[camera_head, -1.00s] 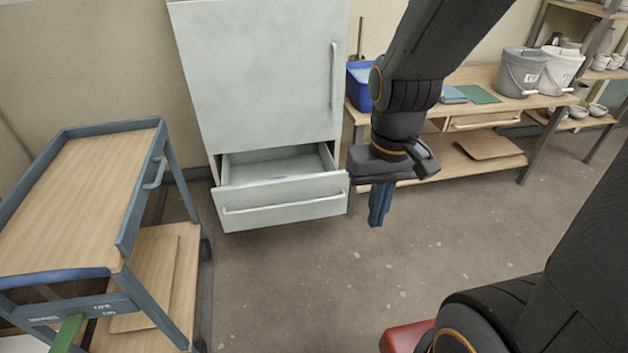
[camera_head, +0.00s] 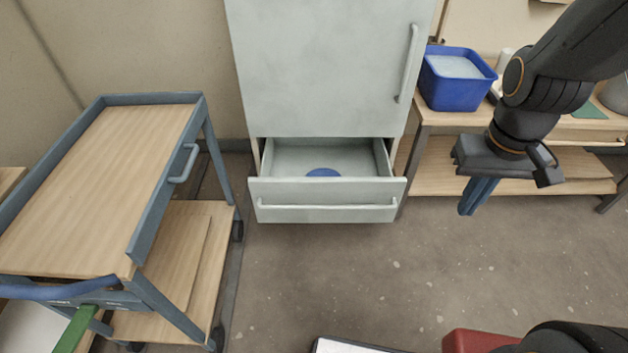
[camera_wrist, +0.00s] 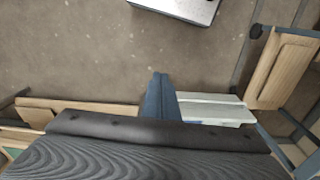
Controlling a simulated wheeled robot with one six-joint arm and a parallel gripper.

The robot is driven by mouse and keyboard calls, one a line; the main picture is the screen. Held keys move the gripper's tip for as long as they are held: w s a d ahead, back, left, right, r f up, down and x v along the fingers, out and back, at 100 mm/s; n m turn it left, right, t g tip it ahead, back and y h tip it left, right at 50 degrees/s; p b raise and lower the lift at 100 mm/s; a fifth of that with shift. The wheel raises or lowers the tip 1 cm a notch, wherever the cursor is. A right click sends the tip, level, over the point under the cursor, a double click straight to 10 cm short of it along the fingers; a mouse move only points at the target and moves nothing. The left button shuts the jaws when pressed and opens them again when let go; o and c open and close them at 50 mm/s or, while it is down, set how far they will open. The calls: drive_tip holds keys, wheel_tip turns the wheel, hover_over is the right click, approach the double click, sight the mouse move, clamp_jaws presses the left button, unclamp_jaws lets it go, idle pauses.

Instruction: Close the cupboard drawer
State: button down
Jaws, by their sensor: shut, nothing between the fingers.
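The pale grey cupboard (camera_head: 320,65) stands against the wall in the head view, its upper door shut. Its bottom drawer (camera_head: 322,187) is pulled out, with a long bar handle (camera_head: 328,206) across the front. A blue round thing (camera_head: 323,172) lies inside the drawer, partly hidden by the drawer front. My gripper (camera_head: 477,196) is shut and empty, pointing down, to the right of the drawer and apart from it. In the wrist view, the blue fingers (camera_wrist: 160,97) are together, and a pale strip that appears to be the drawer (camera_wrist: 215,108) shows beside them.
A blue-framed trolley (camera_head: 120,185) with a wooden top stands at left, close to the drawer's left side. A workbench (camera_head: 425,115) with a blue tub (camera_head: 455,80) stands at right. A red object (camera_head: 475,342) is at the bottom. The floor (camera_head: 340,275) before the drawer is clear.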

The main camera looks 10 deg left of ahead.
drive_tip(key=w+a+f+n+t+b, duration=0.25)
drive_tip(key=w+a+f+n, duration=0.2)
drive_tip(key=w+f, duration=0.3)
drive_tip(key=n+t+y+b, duration=0.1)
drive_tip(key=n+y+b, duration=0.6)
drive_tip(key=n, duration=0.6)
approach(307, 190)
drive_tip(key=shift+h, duration=0.5)
drive_tip(key=a+f+b, duration=0.1)
drive_tip(key=a+f, duration=0.1)
drive_tip(key=f, duration=0.1)
drive_tip(key=shift+a+f, duration=0.1)
drive_tip(key=shift+a, duration=0.15)
drive_tip(key=shift+w+a, duration=0.15)
drive_tip(key=shift+w, duration=0.55)
